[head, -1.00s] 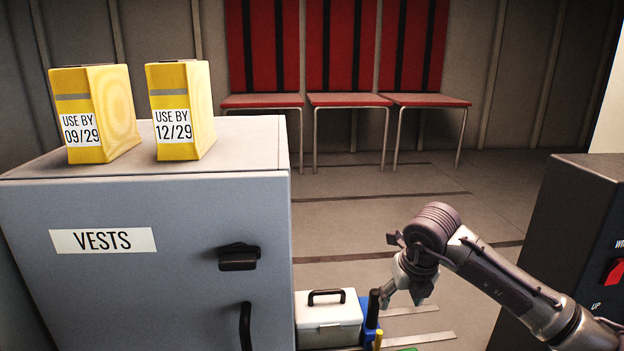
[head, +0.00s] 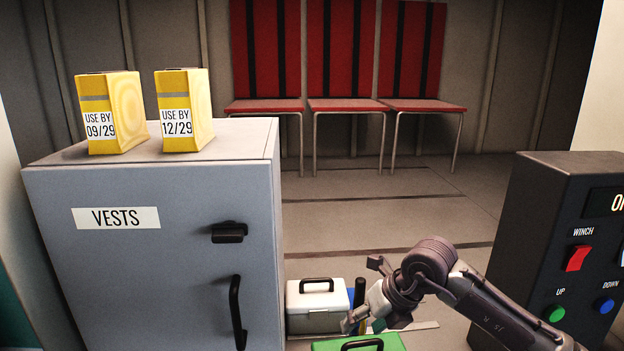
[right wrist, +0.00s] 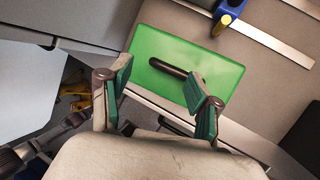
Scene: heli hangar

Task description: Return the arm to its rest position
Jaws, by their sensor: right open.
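My right arm reaches in from the lower right of the head view. Its gripper (head: 372,322) hangs low in front of the floor, with nothing between its fingers. In the right wrist view the green-padded fingers (right wrist: 160,82) are spread apart. Beyond them lies a green case (right wrist: 222,75) with a dark handle, which the fingers overlap in the picture. The case also shows at the bottom edge of the head view (head: 328,346). My left gripper is not in view.
A grey VESTS cabinet (head: 180,255) stands left, with two yellow boxes (head: 118,112) (head: 190,110) on top. A white case (head: 315,310) stands beside it. A dark winch control box (head: 530,240) stands right. Red chairs (head: 345,104) line the back wall. Open floor (head: 400,205) lies between.

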